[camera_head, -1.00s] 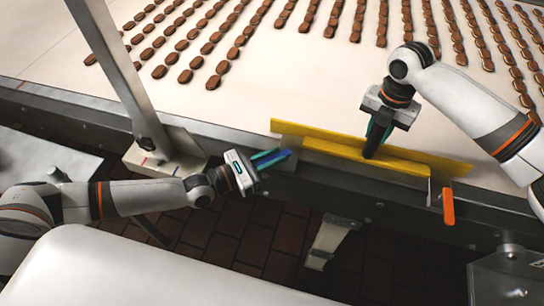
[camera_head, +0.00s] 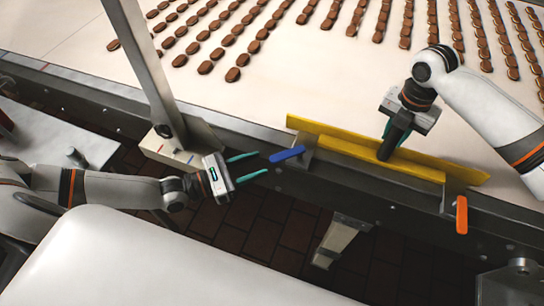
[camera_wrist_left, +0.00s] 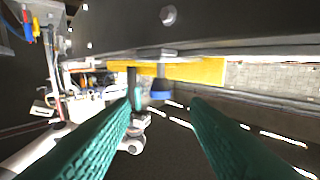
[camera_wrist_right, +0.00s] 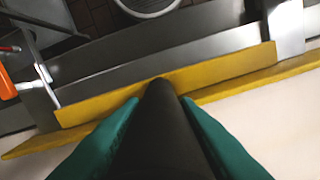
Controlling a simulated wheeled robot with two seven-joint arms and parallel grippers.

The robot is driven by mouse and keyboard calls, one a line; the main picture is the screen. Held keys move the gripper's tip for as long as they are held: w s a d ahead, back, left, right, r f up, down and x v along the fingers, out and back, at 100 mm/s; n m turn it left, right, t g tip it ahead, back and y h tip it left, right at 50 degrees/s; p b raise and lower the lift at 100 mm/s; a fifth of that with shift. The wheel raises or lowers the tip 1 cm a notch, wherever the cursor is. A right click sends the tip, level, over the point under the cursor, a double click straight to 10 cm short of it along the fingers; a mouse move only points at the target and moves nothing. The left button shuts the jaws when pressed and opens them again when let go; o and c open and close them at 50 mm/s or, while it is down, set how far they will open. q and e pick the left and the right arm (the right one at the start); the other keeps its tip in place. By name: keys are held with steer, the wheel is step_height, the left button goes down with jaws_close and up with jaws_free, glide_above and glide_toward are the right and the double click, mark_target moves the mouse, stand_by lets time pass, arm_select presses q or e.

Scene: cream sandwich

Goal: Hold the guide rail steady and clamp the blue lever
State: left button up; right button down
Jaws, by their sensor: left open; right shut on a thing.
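The yellow guide rail (camera_head: 375,156) lies along the near edge of the conveyor, and also shows in the right wrist view (camera_wrist_right: 220,76). My right gripper (camera_head: 390,138) is shut on the black handle (camera_wrist_right: 160,130) that stands on the rail. The blue lever (camera_head: 287,154) sticks out at the rail's left end, and shows in the left wrist view (camera_wrist_left: 161,95) beyond the fingers. My left gripper (camera_head: 248,167) is open and empty, its green fingertips just left of the lever and apart from it.
An orange lever (camera_head: 461,214) hangs at the rail's right end. A grey post (camera_head: 145,70) on a pale block (camera_head: 182,146) stands left of the blue lever. Rows of brown cookies (camera_head: 235,74) lie on the white belt (camera_head: 300,90) behind the rail.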

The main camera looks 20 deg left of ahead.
arm_select(q)
steer(key=shift+v, duration=1.4)
